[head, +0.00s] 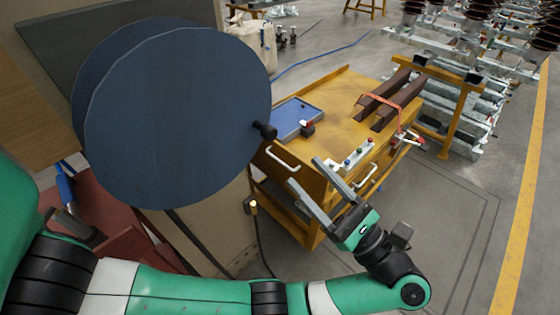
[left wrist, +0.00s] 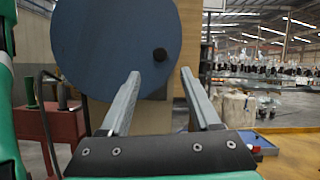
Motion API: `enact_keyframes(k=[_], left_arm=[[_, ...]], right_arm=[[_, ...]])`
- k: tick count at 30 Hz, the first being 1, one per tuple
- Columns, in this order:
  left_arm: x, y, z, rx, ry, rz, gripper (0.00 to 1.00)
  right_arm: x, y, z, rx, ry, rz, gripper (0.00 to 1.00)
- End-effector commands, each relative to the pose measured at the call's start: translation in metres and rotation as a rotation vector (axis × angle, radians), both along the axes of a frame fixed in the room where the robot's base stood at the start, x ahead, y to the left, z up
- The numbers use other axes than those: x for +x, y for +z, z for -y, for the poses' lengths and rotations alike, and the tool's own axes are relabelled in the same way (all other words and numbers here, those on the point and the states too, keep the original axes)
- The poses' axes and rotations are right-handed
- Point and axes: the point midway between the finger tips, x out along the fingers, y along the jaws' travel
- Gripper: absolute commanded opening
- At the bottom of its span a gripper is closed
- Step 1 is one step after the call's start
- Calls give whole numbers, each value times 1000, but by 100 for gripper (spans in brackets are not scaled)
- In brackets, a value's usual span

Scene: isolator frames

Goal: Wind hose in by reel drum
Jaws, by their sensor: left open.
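The reel drum (head: 175,120) is a large blue disc on a tan panel, with a second disc edge behind it. A black knob (head: 264,130) sticks out near its right rim. My left gripper (head: 303,172) is open and empty, to the right of and below the knob in the head view. In the left wrist view the knob (left wrist: 160,54) shows beyond and between the open fingertips (left wrist: 160,74), apart from them. A dark hose (head: 260,235) with a brass-coloured end hangs below the drum. Any hose wound between the discs is hidden. My right gripper is not in view.
A yellow cart (head: 340,100) stands right of the drum, close to my gripper, with a blue tray (head: 298,118), brown bars and a button box on top. A blue line (head: 320,62) runs over the floor behind. Open grey floor lies at the lower right.

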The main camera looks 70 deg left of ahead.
Motion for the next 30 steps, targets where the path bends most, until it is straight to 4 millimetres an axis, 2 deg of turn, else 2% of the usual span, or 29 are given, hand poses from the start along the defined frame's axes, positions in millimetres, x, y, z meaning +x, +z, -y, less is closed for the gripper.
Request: enact_keyframes(k=[2,8,12,14,21,25,30], left_arm=[[0,-4,1,0,-3,1,64],[-3,4,-5,1,-1,2,64],[-12,16,-24,1,1,2,64],[-17,16,-36,0,1,5,64],[-38,35,-78,2,1,5,64],[-43,41,-92,1,-1,2,64],[-45,44,-97,2,-2,2,64]], right_arm=[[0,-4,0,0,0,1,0],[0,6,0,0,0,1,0],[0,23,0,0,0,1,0],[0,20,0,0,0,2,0],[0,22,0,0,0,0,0],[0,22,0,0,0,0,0],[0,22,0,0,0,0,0]])
